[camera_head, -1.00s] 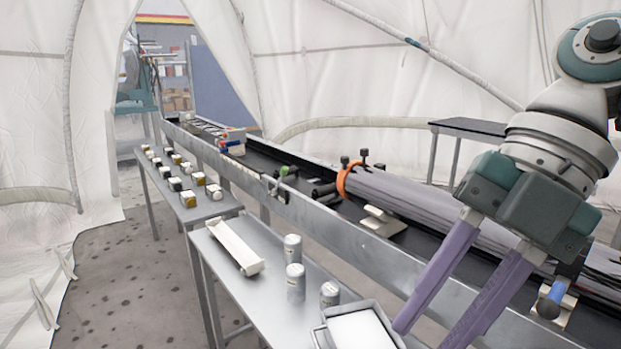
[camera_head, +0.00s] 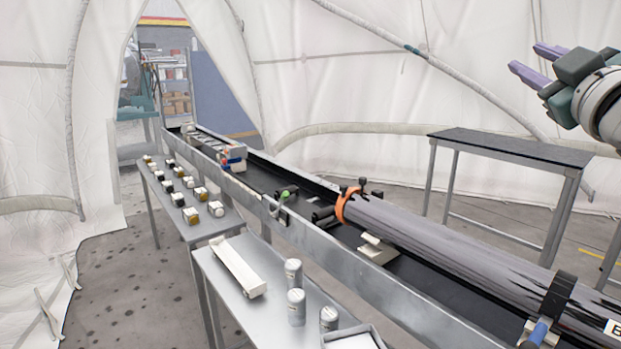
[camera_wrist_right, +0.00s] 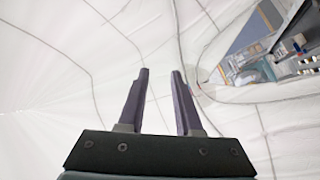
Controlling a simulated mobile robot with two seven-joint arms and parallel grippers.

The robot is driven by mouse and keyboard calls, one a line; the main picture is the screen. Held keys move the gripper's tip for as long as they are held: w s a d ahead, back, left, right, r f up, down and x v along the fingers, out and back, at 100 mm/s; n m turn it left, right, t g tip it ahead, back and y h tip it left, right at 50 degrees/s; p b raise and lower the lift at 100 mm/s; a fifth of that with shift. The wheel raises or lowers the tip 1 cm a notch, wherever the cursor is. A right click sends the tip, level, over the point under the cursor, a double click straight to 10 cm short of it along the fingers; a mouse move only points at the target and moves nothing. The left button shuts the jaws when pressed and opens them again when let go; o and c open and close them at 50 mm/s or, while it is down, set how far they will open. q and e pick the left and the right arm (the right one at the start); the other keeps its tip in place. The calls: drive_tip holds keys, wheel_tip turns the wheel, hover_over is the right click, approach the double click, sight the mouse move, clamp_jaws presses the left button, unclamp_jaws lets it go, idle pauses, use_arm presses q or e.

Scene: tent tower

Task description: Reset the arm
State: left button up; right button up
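My right gripper (camera_head: 531,63) is raised at the upper right of the head view, in front of the white tent wall. Its purple fingers point left. In the right wrist view the two fingers of my right gripper (camera_wrist_right: 160,85) stand apart with nothing between them, facing the white tent fabric. My left gripper is not in either view.
A long metal trough (camera_head: 385,283) runs diagonally, holding a grey cylinder (camera_head: 440,245) with an orange ring (camera_head: 345,204). Metal tables with small jars (camera_head: 190,215), a white channel (camera_head: 238,268) and canisters (camera_head: 296,306) stand left. A dark-topped table (camera_head: 510,145) stands behind the trough.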

drive_tip(key=s+d+f+m+g+h, duration=0.35)
drive_tip(key=d+f+g, duration=0.2)
drive_tip(key=f, duration=0.25)
drive_tip(key=s+d+f+m+g+h, duration=0.2)
drive_tip(key=d+f+m+g+h, duration=0.15)
drive_tip(key=f+m+g, duration=0.35)
drive_tip(key=s+a+f+n+g+y, duration=0.25)
drive_tip(key=s+f+g+y, duration=0.2)
drive_tip(key=s+f, duration=0.5)
drive_tip(key=s+a+f+n+y, duration=0.1)
drive_tip(key=s+a+f+y, duration=0.15)
drive_tip(key=s+a, duration=0.6)
drive_tip(key=s+a+f+n+y, duration=0.1)
drive_tip(key=s+a+f, duration=0.3)
drive_tip(key=s+a, duration=0.45)
drive_tip(key=s+a+r, duration=0.1)
drive_tip(key=s+r, duration=0.1)
drive_tip(key=s, duration=0.5)
wheel_tip(320, 180, up, 38)
drive_tip(key=p, duration=3.8)
drive_tip(key=shift+g+y, duration=0.3)
drive_tip(key=shift+f, duration=0.1)
